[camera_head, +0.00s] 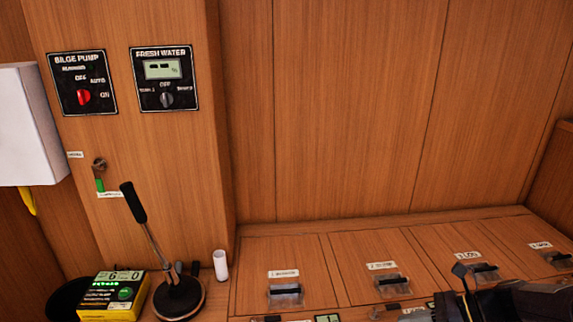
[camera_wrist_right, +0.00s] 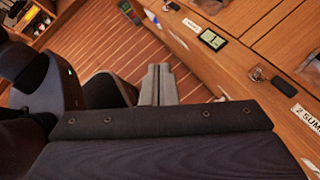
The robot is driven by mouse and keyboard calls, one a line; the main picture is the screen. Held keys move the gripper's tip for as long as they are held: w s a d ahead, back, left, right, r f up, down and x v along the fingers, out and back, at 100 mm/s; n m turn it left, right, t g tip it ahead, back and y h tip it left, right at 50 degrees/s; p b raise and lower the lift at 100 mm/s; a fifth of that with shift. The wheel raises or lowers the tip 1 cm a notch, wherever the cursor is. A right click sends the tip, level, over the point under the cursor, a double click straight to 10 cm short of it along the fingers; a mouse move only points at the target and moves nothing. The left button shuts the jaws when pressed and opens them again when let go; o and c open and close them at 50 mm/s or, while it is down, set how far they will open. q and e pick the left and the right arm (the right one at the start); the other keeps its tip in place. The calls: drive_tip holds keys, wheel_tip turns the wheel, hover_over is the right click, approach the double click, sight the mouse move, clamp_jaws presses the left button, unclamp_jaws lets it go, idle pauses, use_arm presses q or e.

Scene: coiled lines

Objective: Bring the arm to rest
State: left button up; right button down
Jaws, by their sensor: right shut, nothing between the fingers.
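My right gripper (camera_wrist_right: 158,84) shows in the right wrist view with its two grey fingers together and nothing between them. It hangs above a striped wooden floor, beside the wooden bench front, apart from any object. In the head view a dark part of my right arm reaches in at the bottom right corner, over the front of the bench lockers. My left gripper is in neither view.
A wooden bench top (camera_head: 385,235) with several latched, labelled lids runs along the right. At the left stand a lever on a round black base (camera_head: 180,298), a yellow-black box (camera_head: 112,296) and a white cylinder (camera_head: 220,265). Two switch panels, bilge pump (camera_head: 83,82) and fresh water (camera_head: 164,79), are on the wall.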

drive_tip(key=s+a+r+n+t+h, duration=0.1)
drive_tip(key=s+a+r+n+h, duration=0.15)
drive_tip(key=s+n, duration=0.45)
drive_tip(key=s+a+r+n+h, duration=0.25)
drive_tip(key=s+a+n, duration=0.2)
drive_tip(key=n, duration=0.45)
drive_tip(key=s+a+r+n+t+h, duration=0.1)
drive_tip(key=s+a+r+n+h, duration=0.15)
drive_tip(key=s+n, duration=0.55)
wheel_tip(320, 180, up, 30)
drive_tip(key=w+p, duration=0.1)
drive_tip(key=p, duration=3)
